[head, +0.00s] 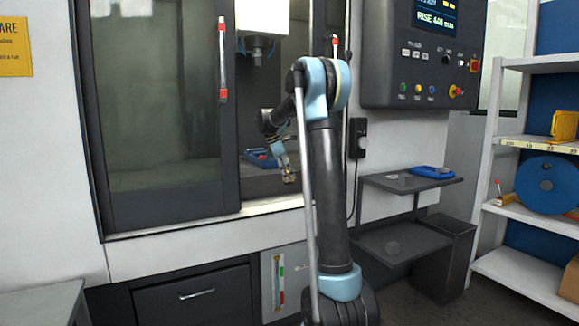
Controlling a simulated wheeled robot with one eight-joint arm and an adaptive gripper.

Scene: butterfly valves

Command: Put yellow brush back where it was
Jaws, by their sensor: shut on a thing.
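My gripper (289,174) is small in the head view, inside the open machine, above its floor. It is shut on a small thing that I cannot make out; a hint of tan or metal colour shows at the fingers. I cannot pick out a yellow brush for certain. A blue object with a red part (262,159) lies in the machine, just left of and behind my gripper. My arm stands in front of the opening and hides part of the inside.
The machine's sliding door (155,110) covers the left. A white spindle head (257,48) hangs above my gripper. A control panel (385,75) is at the right. A side shelf (395,183) holds a blue tray (432,172). A rack (515,213) stands far right.

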